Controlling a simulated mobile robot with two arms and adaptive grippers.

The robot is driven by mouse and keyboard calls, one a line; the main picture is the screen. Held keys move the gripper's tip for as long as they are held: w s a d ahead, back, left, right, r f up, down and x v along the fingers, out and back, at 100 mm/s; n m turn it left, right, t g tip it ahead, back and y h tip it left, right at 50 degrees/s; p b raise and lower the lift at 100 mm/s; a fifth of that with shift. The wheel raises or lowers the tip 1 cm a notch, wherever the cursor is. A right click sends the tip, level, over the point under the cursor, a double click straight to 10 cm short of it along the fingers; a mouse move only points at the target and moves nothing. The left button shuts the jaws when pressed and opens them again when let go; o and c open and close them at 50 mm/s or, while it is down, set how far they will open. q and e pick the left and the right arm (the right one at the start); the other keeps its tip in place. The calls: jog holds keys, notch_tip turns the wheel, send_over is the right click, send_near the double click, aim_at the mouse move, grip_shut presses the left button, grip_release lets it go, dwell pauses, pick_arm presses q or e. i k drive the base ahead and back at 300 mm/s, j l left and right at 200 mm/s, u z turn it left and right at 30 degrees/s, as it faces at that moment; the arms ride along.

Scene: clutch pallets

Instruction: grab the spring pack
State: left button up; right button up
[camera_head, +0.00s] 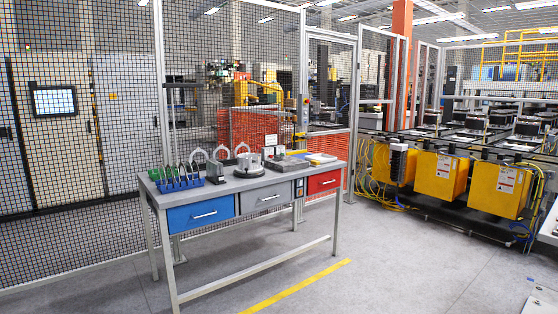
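A grey-topped workbench (262,184) stands left of centre, in front of a mesh fence. On it are a blue rack (180,185) with several green-handled items, a dark block (214,171), a round metal clutch-like part (249,165) and a flat metal fixture (286,163). Pale ring-like pieces (242,150) stand upright at the back. I cannot tell for certain which item is the spring pack; the parts are small at this distance. Neither of my grippers shows in this view.
The bench has blue (200,214), grey (265,196) and red (324,181) drawers, all closed. A yellow floor line (297,287) runs before it. Yellow boxes (440,176) under a conveyor line stand at right, with loose yellow cables. Grey floor (400,265) between is clear.

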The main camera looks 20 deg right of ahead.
aim_at(278, 158)
jog(key=i+l+z, duration=0.7)
jog(key=i, duration=0.25)
jog(key=i+l+z, duration=0.35)
jog(key=i, duration=0.2)
jog(key=i+z, duration=0.35)
jog(key=i, duration=0.15)
jog(key=i+u, duration=0.25)
jog(key=i, duration=0.25)
jog(key=i+l+u, duration=0.25)
jog(key=i, duration=0.2)
jog(key=i+l+u, duration=0.25)
jog(key=i, duration=0.2)
jog(key=i+l+u, duration=0.25)
jog(key=i, duration=0.2)
jog(key=l, duration=0.1)
